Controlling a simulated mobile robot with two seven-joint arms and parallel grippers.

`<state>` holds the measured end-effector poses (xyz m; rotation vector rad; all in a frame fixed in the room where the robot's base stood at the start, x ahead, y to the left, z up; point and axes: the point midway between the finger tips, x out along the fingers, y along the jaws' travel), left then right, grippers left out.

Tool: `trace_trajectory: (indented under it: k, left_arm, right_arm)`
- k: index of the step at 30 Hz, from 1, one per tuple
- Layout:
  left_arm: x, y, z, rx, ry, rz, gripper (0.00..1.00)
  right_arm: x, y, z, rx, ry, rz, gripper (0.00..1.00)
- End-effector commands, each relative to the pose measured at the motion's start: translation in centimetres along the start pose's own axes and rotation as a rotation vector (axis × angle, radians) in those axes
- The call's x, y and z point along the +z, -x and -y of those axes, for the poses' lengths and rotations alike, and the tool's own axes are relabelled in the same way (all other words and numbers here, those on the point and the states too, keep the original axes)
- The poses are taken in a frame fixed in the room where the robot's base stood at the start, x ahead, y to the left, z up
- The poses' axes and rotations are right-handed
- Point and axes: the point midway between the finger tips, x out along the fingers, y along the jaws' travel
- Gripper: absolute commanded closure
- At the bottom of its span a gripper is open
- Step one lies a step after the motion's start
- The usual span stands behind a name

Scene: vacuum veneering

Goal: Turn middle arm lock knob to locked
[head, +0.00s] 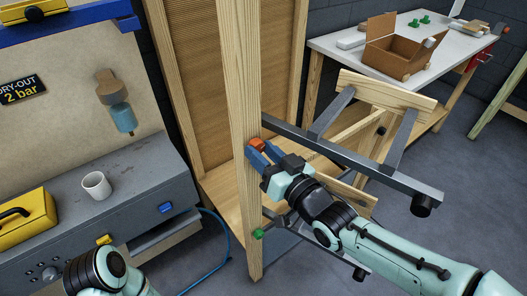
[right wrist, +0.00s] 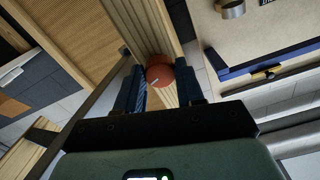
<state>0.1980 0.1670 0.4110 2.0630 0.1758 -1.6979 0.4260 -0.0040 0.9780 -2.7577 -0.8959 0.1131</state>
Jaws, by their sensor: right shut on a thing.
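The orange-red lock knob (head: 257,144) sits on the wooden post (head: 245,100), where the dark metal middle arm (head: 350,157) meets it. My right gripper (head: 261,157) is shut on this knob, with its blue fingers on either side. In the right wrist view the round knob (right wrist: 160,76) shows between the fingertips of the right gripper (right wrist: 159,88), with a pale, slanted line on its face. Part of the knob is hidden by the fingers in the head view. Part of my left arm shows at the bottom left, but its gripper is out of view.
A lower arm with a green knob (head: 258,234) is on the same post. A grey bench unit (head: 130,205) with a white mug (head: 96,185) stands left. A cardboard box (head: 400,50) is on the back table.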

Motion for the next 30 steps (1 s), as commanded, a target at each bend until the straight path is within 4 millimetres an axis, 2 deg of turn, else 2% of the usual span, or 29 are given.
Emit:
trace_trajectory:
  k: [12,30]
  left_arm:
    - [0.60,0.47,-0.17,0.001,-0.002,0.018,0.57]
    - [0.81,0.57,-0.20,0.002,-0.002,0.024,0.57]
  right_arm:
    - [0.10,0.00,0.05,0.001,-0.275,0.002,0.93]
    - [0.15,0.00,0.05,0.001,-0.355,0.003,0.93]
